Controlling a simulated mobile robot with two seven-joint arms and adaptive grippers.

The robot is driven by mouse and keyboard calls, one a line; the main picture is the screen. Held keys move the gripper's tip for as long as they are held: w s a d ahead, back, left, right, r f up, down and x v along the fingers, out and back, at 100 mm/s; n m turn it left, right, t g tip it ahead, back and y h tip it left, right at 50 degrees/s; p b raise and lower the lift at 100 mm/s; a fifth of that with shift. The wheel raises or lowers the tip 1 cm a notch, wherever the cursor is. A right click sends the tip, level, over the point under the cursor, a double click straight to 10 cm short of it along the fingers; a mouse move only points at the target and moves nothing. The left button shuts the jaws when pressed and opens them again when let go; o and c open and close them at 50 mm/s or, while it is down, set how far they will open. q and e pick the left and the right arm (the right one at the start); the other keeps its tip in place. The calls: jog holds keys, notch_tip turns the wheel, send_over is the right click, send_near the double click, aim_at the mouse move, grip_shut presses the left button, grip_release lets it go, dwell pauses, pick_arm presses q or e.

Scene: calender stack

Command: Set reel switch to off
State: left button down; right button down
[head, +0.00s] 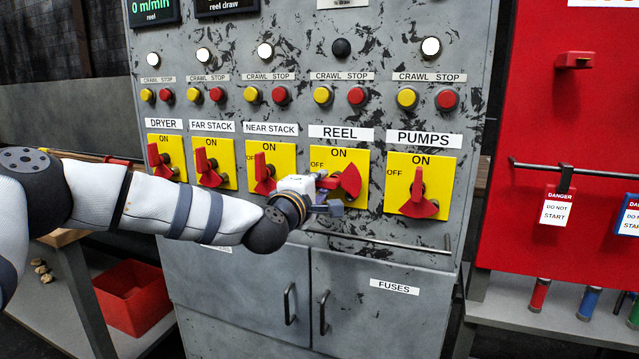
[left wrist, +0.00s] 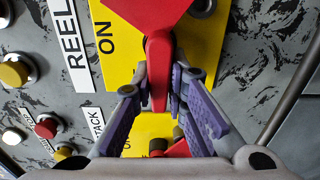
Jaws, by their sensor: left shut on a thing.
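The reel switch (head: 350,180) is a red handle on a yellow plate (head: 355,158) under the REEL label, marked ON at the top and OFF at the left. Its wide end is at the right and its narrow end points left, toward the OFF side. My left gripper (head: 325,186) is at the narrow end, covering part of the plate. In the left wrist view the red handle (left wrist: 160,62) runs down between the purple fingers of the gripper (left wrist: 161,88), which are shut on it. My right gripper is not in view.
The pumps switch (head: 418,200) is just right, the near stack switch (head: 263,175) just left, with its narrow end up. A horizontal rail (head: 385,241) runs below. A red board (head: 570,120) with danger tags stands at the right.

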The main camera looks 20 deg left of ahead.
pick_arm(q)
jog(key=c, duration=1.6)
grip_release()
jog(key=shift+d, duration=0.15)
jog(key=shift+o, duration=0.2)
jog(key=s, duration=1.2)
jog(key=shift+a, duration=0.25)
